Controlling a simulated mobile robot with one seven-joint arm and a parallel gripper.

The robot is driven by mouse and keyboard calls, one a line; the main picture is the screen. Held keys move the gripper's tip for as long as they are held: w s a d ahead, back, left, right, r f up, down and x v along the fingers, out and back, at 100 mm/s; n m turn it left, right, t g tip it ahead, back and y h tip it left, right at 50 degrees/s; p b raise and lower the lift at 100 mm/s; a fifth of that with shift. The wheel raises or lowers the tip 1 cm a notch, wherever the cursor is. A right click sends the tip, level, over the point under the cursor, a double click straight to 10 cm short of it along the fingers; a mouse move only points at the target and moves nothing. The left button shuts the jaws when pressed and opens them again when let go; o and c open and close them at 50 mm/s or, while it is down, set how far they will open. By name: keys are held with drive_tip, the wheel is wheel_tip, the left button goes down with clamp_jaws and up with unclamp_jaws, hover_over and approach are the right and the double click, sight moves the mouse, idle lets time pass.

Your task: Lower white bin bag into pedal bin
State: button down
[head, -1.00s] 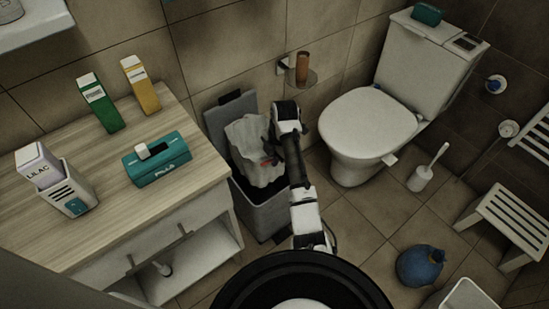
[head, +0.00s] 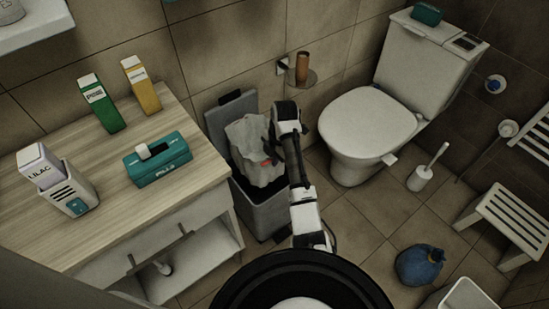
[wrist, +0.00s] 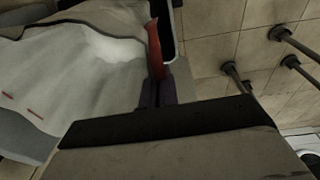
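The white bin bag (head: 256,158) hangs upright at the mouth of the pedal bin (head: 264,212), in front of its raised grey lid (head: 230,108). Its lower end meets the bin's front rim in the head view; I cannot tell how deep it reaches. My gripper (head: 270,152) is at the bag's right side, above the bin. In the wrist view, its dark fingers (wrist: 157,93) are close together on the bag's red tie (wrist: 154,45), with the pale bag (wrist: 75,75) to the left. My arm hides part of the bin's right side.
A wooden counter (head: 110,215) stands left of the bin, with a teal box (head: 160,162) and several cartons. The toilet (head: 365,125) is to the right. A paper holder (head: 302,72) is on the wall behind. A blue sack (head: 420,264) lies on the floor at right.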

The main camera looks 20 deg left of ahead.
sight(275, 174)
wheel_tip(275, 174, down, 18)
drive_tip(key=b, duration=1)
drive_tip(key=shift+f, duration=0.25)
idle(1.7)
drive_tip(key=c, duration=1.6)
unclamp_jaws()
drive_tip(key=shift+o, duration=0.4)
drive_tip(key=shift+o, duration=1.3)
drive_tip(key=shift+s+d, duration=0.1)
drive_tip(key=shift+r, duration=0.1)
drive_tip(key=shift+r+p, duration=3.95)
drive_tip(key=shift+r, duration=0.5)
